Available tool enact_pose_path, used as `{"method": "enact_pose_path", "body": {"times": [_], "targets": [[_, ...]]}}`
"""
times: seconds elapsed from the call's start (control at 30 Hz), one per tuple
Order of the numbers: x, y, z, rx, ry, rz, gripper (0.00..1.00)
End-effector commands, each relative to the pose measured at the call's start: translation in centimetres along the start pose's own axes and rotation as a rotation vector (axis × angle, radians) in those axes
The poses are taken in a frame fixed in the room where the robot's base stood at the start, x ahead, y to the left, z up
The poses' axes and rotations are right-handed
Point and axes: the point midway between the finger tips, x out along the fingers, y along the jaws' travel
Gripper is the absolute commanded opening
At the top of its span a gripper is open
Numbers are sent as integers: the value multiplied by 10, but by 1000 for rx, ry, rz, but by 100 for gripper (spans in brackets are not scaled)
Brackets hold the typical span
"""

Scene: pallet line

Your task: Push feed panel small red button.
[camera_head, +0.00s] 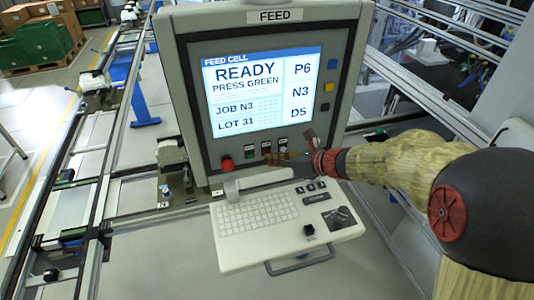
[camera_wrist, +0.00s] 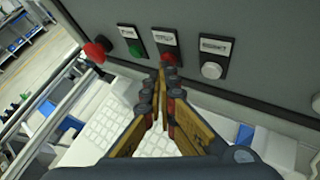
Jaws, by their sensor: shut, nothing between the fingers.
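The feed panel (camera_head: 187,92) stands upright with a lit screen reading READY, PRESS GREEN. Along its lower edge, the wrist view shows a large red mushroom button (camera_wrist: 96,52), a green button (camera_wrist: 135,48), the small red button (camera_wrist: 169,58) under a label, and a white button (camera_wrist: 212,70). My gripper (camera_wrist: 168,72) is shut and empty, its fingertips right at the small red button and partly covering it. I cannot tell whether they touch it. In the head view my gripper (camera_head: 276,156) reaches in from the right, just below the button row.
A keyboard shelf (camera_head: 236,249) with a dark knob (camera_head: 340,217) juts out below the panel, under my gripper. Metal rails (camera_head: 430,95) run at the right. A conveyor frame (camera_head: 95,200) lies at the left, with green crates (camera_head: 36,42) beyond.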

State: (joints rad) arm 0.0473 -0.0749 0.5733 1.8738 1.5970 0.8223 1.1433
Motion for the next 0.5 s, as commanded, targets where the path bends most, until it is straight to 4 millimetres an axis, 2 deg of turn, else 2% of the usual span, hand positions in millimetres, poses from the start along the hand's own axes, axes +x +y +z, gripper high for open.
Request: {"method": "enact_pose_path", "body": {"times": [0.23,0.5], "targets": [[-8,6,-6,1,0,0,0],[-8,6,-7,0,1,0,0]]}}
